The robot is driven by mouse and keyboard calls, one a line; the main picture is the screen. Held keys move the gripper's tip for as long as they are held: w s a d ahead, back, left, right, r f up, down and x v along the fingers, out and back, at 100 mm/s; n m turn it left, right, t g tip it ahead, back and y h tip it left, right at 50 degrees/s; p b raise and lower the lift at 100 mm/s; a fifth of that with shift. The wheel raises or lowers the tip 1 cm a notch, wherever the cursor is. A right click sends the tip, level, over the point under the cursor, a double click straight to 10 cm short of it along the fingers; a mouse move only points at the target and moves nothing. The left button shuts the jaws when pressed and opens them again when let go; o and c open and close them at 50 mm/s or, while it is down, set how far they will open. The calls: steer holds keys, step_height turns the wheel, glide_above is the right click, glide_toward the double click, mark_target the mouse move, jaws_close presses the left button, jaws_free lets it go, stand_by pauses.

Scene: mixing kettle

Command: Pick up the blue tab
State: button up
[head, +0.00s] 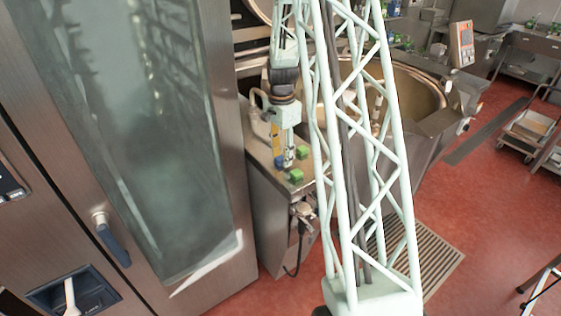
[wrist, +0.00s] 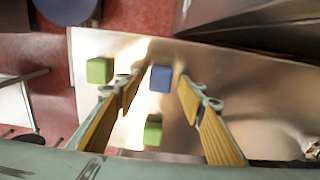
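The blue tab (wrist: 161,78) is a small blue block on the steel top (wrist: 130,125) of the kettle's side console. In the wrist view it lies between and a little beyond my open fingers. My gripper (wrist: 160,88) is open, with a wooden-coloured pad on each side and nothing held. In the head view my gripper (head: 284,160) points down over the console top, and a bit of the blue tab (head: 279,161) shows beside the fingers. I cannot tell the exact height of the fingertips above the tab.
Two green blocks lie near the blue tab; in the wrist view one is at the upper left (wrist: 99,70) and one lower down (wrist: 153,131). The large kettle (head: 410,90) is to the right, and a tall steel cabinet (head: 225,110) stands close on the left.

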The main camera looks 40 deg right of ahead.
mark_target(281, 157)
steer(key=c, duration=0.9)
steer(key=shift+r, duration=0.2)
steer(key=shift+r, duration=1.55)
steer(key=s+a, duration=0.2)
steer(key=s, duration=0.2)
steer(key=s+a+r+b, duration=0.1)
steer(key=s+a, duration=0.2)
steer(key=s, duration=0.2)
steer(key=s+a, duration=0.2)
steer(key=s, duration=0.3)
steer(key=shift+s+a+r+b, duration=0.1)
steer(key=shift+a+r+b, duration=0.1)
steer(key=shift+r+b, duration=0.15)
